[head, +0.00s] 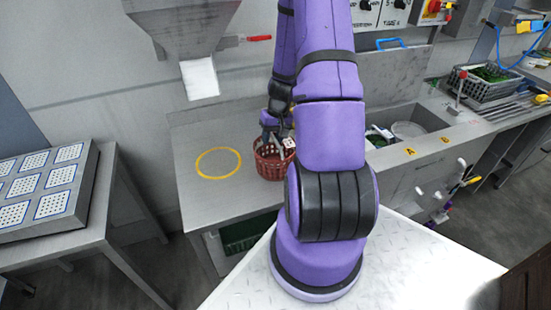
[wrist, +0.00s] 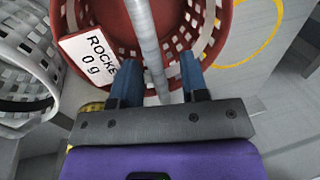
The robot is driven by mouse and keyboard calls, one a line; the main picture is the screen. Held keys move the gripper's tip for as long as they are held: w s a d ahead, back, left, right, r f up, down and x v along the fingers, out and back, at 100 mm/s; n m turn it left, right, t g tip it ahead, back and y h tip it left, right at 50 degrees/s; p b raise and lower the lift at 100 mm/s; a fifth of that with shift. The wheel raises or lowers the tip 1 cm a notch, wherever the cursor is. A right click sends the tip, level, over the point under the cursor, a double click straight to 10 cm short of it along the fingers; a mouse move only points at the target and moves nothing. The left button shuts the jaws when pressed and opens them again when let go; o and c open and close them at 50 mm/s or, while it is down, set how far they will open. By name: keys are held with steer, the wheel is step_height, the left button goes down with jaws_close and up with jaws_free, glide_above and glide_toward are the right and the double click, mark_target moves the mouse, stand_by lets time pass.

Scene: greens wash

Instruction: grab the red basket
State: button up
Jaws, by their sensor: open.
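The red basket (head: 270,163) stands upright on the steel counter, just right of a yellow ring, and my purple arm partly covers its right side. In the wrist view the red basket (wrist: 245,22) fills the top middle, with a grey handle bar running across its opening. A white tag reading "ROCKE" and "0 g" (wrist: 90,52) sits at its left side. My gripper (wrist: 158,75) is open, its two blue fingers on either side of the handle bar. In the head view my gripper (head: 277,125) is at the basket's top. I cannot tell whether the fingers touch the bar.
A pale basket (wrist: 22,65) is close on the left in the wrist view. A yellow ring (head: 218,163) marks clear counter left of the red basket. A steel chute (head: 200,78) hangs above. A sink (head: 408,125) lies to the right, with a grey crate (head: 487,88) beyond.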

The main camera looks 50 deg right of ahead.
steer(key=shift+c, duration=0.2)
jaws_close()
steer(key=shift+r, duration=0.15)
